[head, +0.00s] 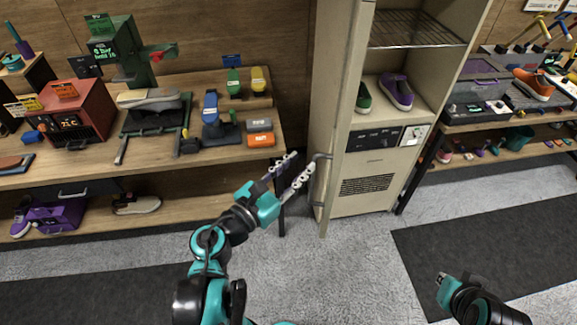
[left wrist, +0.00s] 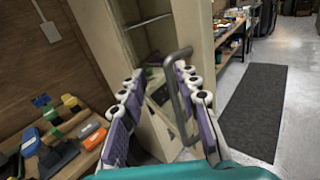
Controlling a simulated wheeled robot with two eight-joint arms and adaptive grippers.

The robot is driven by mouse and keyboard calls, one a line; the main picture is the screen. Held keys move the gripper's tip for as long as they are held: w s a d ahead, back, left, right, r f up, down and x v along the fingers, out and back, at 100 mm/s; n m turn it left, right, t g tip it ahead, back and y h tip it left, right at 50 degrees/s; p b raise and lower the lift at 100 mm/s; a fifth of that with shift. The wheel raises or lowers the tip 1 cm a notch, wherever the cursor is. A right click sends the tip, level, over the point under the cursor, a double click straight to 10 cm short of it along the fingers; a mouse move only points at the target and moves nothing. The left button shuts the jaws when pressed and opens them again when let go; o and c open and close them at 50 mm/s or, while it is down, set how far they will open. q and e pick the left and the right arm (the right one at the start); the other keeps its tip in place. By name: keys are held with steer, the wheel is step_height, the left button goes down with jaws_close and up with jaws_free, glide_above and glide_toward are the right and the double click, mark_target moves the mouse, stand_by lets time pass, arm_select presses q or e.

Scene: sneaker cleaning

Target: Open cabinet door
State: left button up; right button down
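The beige cabinet (head: 372,190) stands in the middle of the head view. Its door (head: 338,85) stands swung out at the cabinet's left side, and the shelves inside are visible. The grey bar handle (head: 316,180) is on the door's left face; it also shows in the left wrist view (left wrist: 174,92). My left gripper (head: 288,169) is open, its fingers spread beside the handle. In the left wrist view the handle stands between the fingers, closer to the right one; contact cannot be told. My right gripper (head: 445,285) is low at right, away from the cabinet; its fingers are unclear.
Inside the cabinet are a wire shelf (head: 415,30), a green shoe (head: 363,97) and a purple shoe (head: 397,92). A wooden shelf unit (head: 225,150) with tools stands close left of the door. Another bench stands at right. The grey floor (head: 320,280) in front is clear.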

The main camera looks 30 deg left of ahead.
arm_select(q)
steer(key=shift+s+a+f, duration=0.1)
steer(key=shift+s+a, duration=0.35)
steer(key=shift+a, duration=0.25)
steer(key=shift+w, duration=0.1)
